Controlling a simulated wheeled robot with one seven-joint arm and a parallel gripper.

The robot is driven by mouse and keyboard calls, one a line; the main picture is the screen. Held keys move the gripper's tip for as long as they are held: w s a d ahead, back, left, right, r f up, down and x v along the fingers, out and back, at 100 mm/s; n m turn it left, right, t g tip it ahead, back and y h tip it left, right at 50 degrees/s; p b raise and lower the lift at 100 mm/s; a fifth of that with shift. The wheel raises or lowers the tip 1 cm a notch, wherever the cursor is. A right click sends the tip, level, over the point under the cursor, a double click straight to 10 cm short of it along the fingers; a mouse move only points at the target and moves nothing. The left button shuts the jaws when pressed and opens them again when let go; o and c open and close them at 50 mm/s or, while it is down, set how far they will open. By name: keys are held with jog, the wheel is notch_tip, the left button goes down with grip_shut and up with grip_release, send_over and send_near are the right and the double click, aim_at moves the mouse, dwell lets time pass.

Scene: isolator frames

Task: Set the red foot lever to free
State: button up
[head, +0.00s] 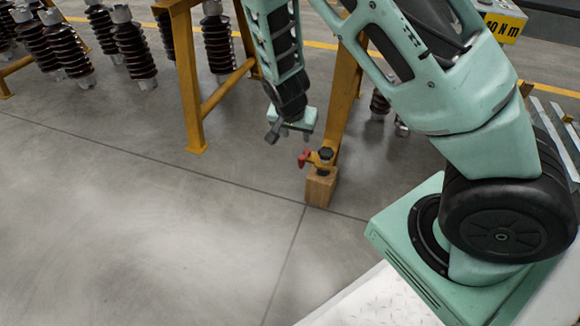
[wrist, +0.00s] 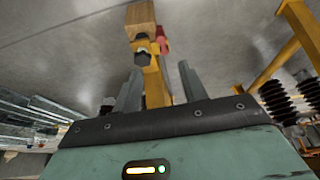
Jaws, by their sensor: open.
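The red foot lever (head: 304,158) sticks out to the left of a yellow foot fitting with a black knob (head: 326,154) at the bottom of a yellow frame leg. The fitting stands on a wooden block (head: 321,188). In the wrist view the red lever (wrist: 163,42) shows beside the black knob (wrist: 142,56), partly behind it. My gripper (head: 289,133) is above and slightly left of the lever, apart from it. In the wrist view my gripper (wrist: 160,84) is open and empty, with the yellow leg showing between its fingers.
Yellow frame legs (head: 188,85) stand at the back, with several brown ribbed insulators (head: 130,45) behind them. The concrete floor (head: 140,220) at the front left is clear.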

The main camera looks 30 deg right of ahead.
aim_at(301, 157)
jog(key=b+x, duration=0.8)
jog(key=x, duration=1)
jog(key=shift+w+d, duration=0.1)
jog(key=shift+d, duration=0.1)
jog(key=shift+r, duration=0.1)
jog(key=shift+c, duration=0.3)
grip_shut()
